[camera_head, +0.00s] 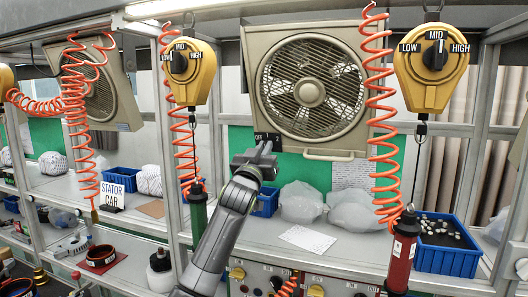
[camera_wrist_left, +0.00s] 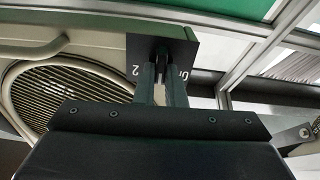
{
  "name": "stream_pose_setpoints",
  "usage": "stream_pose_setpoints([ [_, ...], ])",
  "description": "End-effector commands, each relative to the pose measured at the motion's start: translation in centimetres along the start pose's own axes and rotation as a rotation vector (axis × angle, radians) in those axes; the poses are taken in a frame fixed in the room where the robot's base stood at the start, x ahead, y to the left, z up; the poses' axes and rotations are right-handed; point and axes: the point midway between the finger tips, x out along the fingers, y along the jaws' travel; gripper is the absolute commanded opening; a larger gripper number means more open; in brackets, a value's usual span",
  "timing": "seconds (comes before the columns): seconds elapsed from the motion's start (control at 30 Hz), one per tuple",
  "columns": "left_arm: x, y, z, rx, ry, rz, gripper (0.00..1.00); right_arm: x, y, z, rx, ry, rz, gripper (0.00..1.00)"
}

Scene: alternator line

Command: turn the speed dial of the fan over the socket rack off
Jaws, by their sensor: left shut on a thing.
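The fan (camera_head: 310,92) is a beige box with a round grille, mounted above the bench in the middle of the head view. Its grille also shows at the left of the left wrist view (camera_wrist_left: 65,95). A dark dial plate (camera_head: 259,136) sits at the fan's lower left corner, with part of its lettering showing. My left gripper (camera_head: 266,149) reaches up to this plate from below. In the left wrist view its fingers (camera_wrist_left: 162,75) are closed around the black speed dial (camera_wrist_left: 161,52). The fingers hide much of the dial, so I cannot tell its setting. My right gripper is not in view.
Yellow balancers (camera_head: 191,72) (camera_head: 431,66) hang on both sides, with orange coiled hoses (camera_head: 380,110) beside the fan. Clear bags (camera_head: 301,202) and a blue bin (camera_head: 447,252) stand on the shelf below. A second fan (camera_head: 98,88) hangs at the left.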

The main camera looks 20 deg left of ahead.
Motion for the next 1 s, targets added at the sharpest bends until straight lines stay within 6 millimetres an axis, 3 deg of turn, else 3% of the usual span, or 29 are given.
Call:
stream_pose_setpoints([
  [0.6,-0.2,-0.4,0.4,-0.48,0.003,-0.029,0.0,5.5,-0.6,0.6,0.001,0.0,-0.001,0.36],
  [1.0,-0.1,-0.6,0.4,-0.751,0.001,-0.046,0.0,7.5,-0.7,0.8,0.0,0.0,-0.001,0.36],
])
